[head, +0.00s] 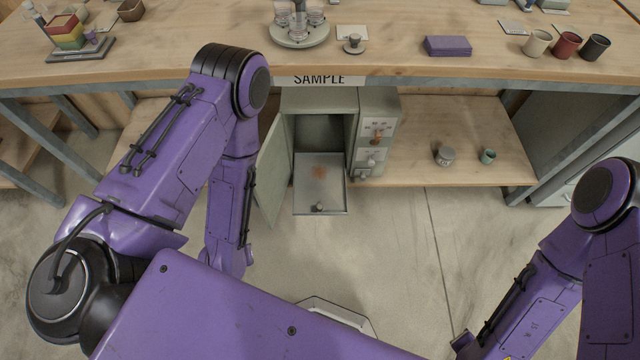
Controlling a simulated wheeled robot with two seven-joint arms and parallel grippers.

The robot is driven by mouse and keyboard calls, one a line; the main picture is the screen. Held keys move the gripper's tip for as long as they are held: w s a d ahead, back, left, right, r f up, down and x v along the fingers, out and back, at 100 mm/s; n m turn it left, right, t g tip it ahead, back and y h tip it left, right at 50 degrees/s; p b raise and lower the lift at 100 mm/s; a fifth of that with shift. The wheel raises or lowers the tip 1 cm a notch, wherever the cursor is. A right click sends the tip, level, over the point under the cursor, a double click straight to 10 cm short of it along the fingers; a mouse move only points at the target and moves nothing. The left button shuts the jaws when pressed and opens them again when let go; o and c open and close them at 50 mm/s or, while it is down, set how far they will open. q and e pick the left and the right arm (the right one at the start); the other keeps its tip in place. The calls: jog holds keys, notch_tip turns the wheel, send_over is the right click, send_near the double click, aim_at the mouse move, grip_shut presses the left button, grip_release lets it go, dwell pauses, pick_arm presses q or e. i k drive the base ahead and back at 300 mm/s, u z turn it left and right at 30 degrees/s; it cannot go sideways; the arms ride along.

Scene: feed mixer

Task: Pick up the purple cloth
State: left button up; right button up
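The purple cloth (448,47) lies folded into a flat rectangle on the wooden table (400,22), right of the middle and near the front edge. Nothing touches it. My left arm reaches up from the left and bends down in front of the table; its gripper is not visible. My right arm is at the lower right, and its gripper is also out of sight. Both visible arm parts are apart from the cloth.
A grey metal knob (354,44) stands left of the cloth; beige, red and black cups (567,45) stand to its right. A round holder with jars (299,36) is farther left. Below, an open cabinet (320,130) has its tray (333,196) pulled out.

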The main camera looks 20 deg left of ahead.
aim_at(437, 45)
jog(key=u, duration=0.65)
jog(key=k, duration=0.9)
jog(key=z, duration=0.65)
